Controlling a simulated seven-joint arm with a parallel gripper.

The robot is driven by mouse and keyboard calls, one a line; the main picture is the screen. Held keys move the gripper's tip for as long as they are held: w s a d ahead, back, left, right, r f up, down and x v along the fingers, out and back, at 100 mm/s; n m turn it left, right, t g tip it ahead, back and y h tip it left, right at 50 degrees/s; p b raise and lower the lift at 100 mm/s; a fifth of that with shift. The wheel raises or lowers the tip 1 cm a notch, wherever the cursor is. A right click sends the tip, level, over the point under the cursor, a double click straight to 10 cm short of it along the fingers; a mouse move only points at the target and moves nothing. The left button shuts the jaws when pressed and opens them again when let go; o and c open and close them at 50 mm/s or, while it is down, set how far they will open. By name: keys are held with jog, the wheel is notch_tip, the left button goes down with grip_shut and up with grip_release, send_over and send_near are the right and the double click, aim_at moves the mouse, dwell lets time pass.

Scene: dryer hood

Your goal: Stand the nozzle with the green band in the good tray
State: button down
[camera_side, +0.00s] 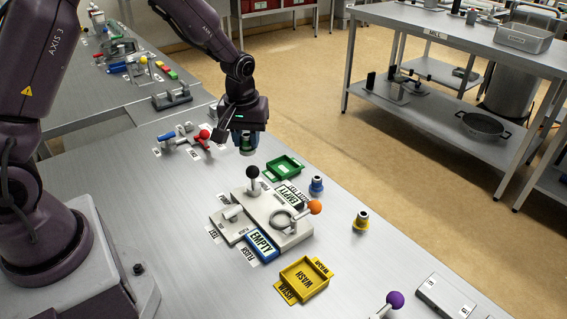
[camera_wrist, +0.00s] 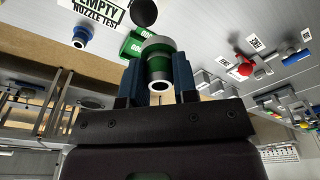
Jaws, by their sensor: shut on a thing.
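My gripper (camera_side: 246,137) hangs over the left side of the bench, to the left of the green tray. It is shut on the nozzle with the green band (camera_side: 247,149), whose lower end shows beneath the fingers. In the wrist view the metal nozzle (camera_wrist: 158,66) sits between my two blue fingers (camera_wrist: 159,78), its open end towards the camera. The green tray (camera_side: 285,168) stands on the bench and looks empty; I take it as the good tray. It also shows in the wrist view (camera_wrist: 136,43), partly hidden behind the nozzle.
A blue-banded nozzle (camera_side: 316,186) and a yellow-banded nozzle (camera_side: 361,221) stand on the bench. The grey test fixture (camera_side: 287,236) has black and orange knobs near the green tray. A yellow wash tray (camera_side: 304,278) lies in front. A red-knobbed lever (camera_side: 203,137) is left of my gripper.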

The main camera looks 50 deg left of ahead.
jog(key=w+a+f, duration=0.2)
jog(key=w+f, duration=0.2)
jog(key=w, duration=0.4)
send_over(284, 168)
jog(key=f, duration=0.4)
jog(key=shift+s+d+f, duration=0.1)
jog(key=shift+s+f, duration=0.25)
jog(key=shift+w+f, duration=0.2)
jog(key=shift+f, duration=1.6)
jog(key=shift+f, duration=0.1)
